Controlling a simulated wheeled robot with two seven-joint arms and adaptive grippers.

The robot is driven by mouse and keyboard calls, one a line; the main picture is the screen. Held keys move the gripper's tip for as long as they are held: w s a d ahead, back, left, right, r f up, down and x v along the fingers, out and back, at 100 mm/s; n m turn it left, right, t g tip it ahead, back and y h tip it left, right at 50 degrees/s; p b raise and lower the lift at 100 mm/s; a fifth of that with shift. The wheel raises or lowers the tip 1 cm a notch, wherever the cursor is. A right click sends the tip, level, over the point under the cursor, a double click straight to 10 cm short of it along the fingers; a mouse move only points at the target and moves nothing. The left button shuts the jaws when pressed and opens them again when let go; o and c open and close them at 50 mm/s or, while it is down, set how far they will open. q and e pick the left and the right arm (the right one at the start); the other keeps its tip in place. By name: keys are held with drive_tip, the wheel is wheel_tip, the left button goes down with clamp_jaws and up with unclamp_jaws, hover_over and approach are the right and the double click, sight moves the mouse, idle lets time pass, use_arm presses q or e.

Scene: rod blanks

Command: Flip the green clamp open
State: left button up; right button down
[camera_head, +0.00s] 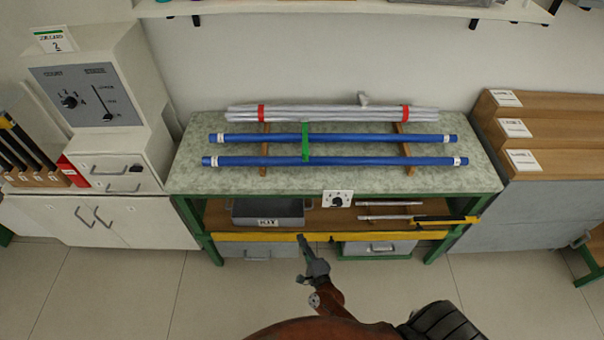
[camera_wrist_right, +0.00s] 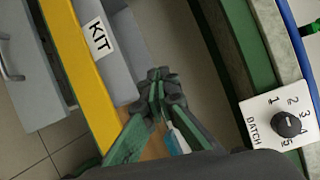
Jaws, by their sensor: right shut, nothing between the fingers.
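The green clamp (camera_head: 305,142) is a narrow green strip at the middle of two blue rods (camera_head: 385,161) on the bench top. It reaches from the front rod past the rear one; I cannot tell whether it is latched. My right gripper (camera_head: 301,239) is shut and empty, in front of the bench near the yellow rail and below the bench top, well apart from the clamp. My left gripper is not in view.
Grey rods with red bands (camera_head: 340,114) lie behind on wooden supports. A BATCH dial (camera_head: 338,199) is on the bench front. A grey KIT box (camera_head: 268,211) and thin rods (camera_head: 390,217) are on the lower shelf, above a yellow rail (camera_head: 350,235). The floor in front is clear.

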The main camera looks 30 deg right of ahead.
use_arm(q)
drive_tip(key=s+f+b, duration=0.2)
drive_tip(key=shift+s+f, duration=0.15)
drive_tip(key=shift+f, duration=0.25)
use_arm(e)
drive_tip(key=w+d+r+m+h, duration=0.1)
drive_tip(key=r+m+h, duration=0.3)
drive_tip(key=r+m, duration=0.6)
drive_tip(key=w+d+r+m+h, duration=0.2)
drive_tip(key=r+m+h, duration=0.2)
drive_tip(key=r+m, duration=0.6)
wheel_tip(320, 180, up, 3)
drive_tip(key=shift+w+r+t+h, duration=0.15)
drive_tip(key=shift+t+h, duration=0.15)
drive_tip(key=shift+d, duration=0.1)
drive_tip(key=x, duration=1)
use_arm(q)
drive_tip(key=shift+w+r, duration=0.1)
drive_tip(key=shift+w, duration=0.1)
